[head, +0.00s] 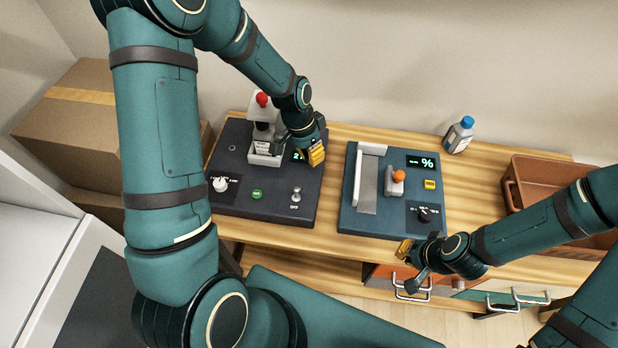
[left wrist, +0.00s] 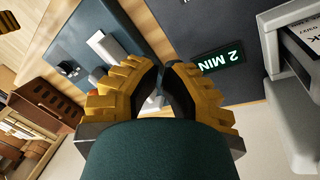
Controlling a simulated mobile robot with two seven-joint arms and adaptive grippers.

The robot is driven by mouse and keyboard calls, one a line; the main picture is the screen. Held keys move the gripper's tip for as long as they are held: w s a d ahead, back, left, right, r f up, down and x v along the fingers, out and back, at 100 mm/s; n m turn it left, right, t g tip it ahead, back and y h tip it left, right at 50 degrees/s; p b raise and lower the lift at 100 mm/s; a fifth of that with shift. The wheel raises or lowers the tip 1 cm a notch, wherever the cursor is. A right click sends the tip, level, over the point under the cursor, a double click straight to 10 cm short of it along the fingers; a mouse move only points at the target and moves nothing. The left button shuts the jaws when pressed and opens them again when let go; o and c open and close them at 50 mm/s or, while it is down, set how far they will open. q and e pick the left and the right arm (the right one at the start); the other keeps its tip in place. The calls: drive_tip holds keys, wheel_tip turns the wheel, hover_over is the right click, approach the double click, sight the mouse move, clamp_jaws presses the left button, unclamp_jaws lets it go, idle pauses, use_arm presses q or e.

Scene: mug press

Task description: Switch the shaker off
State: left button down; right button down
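A dark grey machine (head: 232,196) stands on the left of the bench, with a white clamp-like holder (head: 264,150) topped by a red knob (head: 262,99). It has a metal toggle lever (head: 296,193) above the word OFF, a green button (head: 257,194) and a white-topped knob (head: 220,184). Its lit display shows 2 MIN in the left wrist view (left wrist: 222,57). My left gripper (head: 316,154) is above the machine's right edge, beside the display, apart from the lever. Its yellow fingers (left wrist: 163,72) meet at the tips with nothing visible between them. My right gripper (head: 404,262) is at the bench's front edge; its finger gap is unclear.
A blue machine (head: 349,214) stands to the right, with a % display, an orange-topped lever (head: 398,176), a yellow button (head: 430,184) and a black knob (head: 424,214). A bottle (head: 459,135) stands behind it. A brown crate (head: 548,172) is at right. Drawers hang below.

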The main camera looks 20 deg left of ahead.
sight(311, 191)
use_arm(q)
drive_tip(key=x, duration=0.9)
drive_tip(key=shift+f, duration=0.35)
drive_tip(key=shift+s+a+f, duration=0.1)
drive_tip(key=shift+s, duration=0.15)
drive_tip(key=shift+s+a+r+p, duration=0.2)
drive_tip(key=shift+s+a, duration=0.2)
drive_tip(key=shift+s, duration=0.3)
drive_tip(key=shift+s+a+r+p, duration=0.2)
drive_tip(key=shift+s+a, duration=0.2)
drive_tip(key=shift+s, duration=0.25)
